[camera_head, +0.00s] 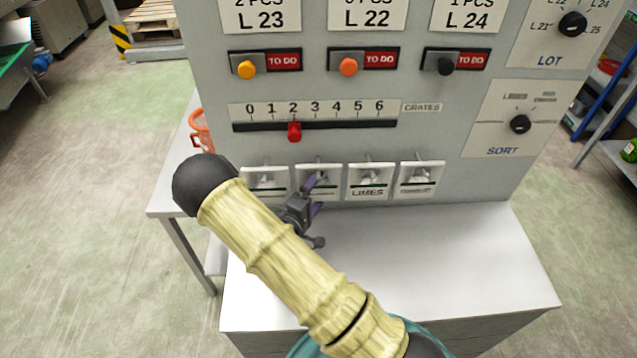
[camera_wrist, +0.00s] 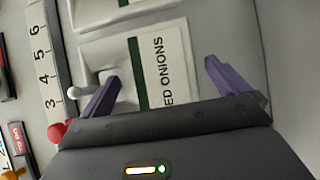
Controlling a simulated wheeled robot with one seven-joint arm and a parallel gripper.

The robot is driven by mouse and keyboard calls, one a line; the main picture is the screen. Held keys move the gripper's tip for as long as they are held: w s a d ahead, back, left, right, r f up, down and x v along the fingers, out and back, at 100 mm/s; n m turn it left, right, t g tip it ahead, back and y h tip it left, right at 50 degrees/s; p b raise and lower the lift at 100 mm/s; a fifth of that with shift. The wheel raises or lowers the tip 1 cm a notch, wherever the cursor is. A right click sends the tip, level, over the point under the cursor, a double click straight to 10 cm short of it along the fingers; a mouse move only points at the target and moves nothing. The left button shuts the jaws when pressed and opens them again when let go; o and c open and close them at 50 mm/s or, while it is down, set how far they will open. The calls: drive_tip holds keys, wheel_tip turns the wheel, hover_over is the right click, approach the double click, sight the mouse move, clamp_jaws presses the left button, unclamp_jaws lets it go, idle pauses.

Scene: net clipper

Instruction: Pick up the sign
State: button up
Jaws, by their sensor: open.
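Several small white signs hang in a row on the grey panel, each with a hook or peg at its middle. The sign in front of my gripper shows in the wrist view (camera_wrist: 170,62) with text ending "ED ONIONS" and a dark green stripe; in the head view it is the second from the left (camera_head: 333,180). My gripper (camera_head: 315,195) is open, its purple fingers (camera_wrist: 163,84) pointing at the panel. In the wrist view the left finger overlaps the sign's peg side and the right finger is past its lettered edge. I cannot tell whether either touches.
The "LIMES" sign (camera_head: 367,181) hangs just right. Above are a slider with a red knob (camera_head: 294,131) and a row of push buttons (camera_head: 348,67). A white tabletop (camera_head: 430,265) below is clear. Dark dials (camera_head: 520,124) are at the right. My arm crosses the table's front left.

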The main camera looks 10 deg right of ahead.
sight(318, 190)
drive_tip(key=x, duration=0.3)
drive_tip(key=shift+w+d+p, duration=0.15)
drive_tip(key=shift+d+p, duration=0.05)
drive_tip(key=shift+p, duration=0.15)
drive_tip(key=c, duration=1.1)
drive_tip(key=shift+r, duration=0.15)
drive_tip(key=shift+r+b, duration=0.2)
drive_tip(key=shift+b, duration=0.2)
drive_tip(key=shift+s+a+r, duration=0.1)
drive_tip(key=shift+s+r, duration=0.05)
drive_tip(key=shift+s, duration=0.05)
drive_tip(key=s+a+b, duration=0.3)
drive_tip(key=s+b, duration=0.1)
drive_tip(key=s, duration=0.9)
drive_tip(key=r, duration=1.4)
drive_tip(key=shift+w+d, duration=0.3)
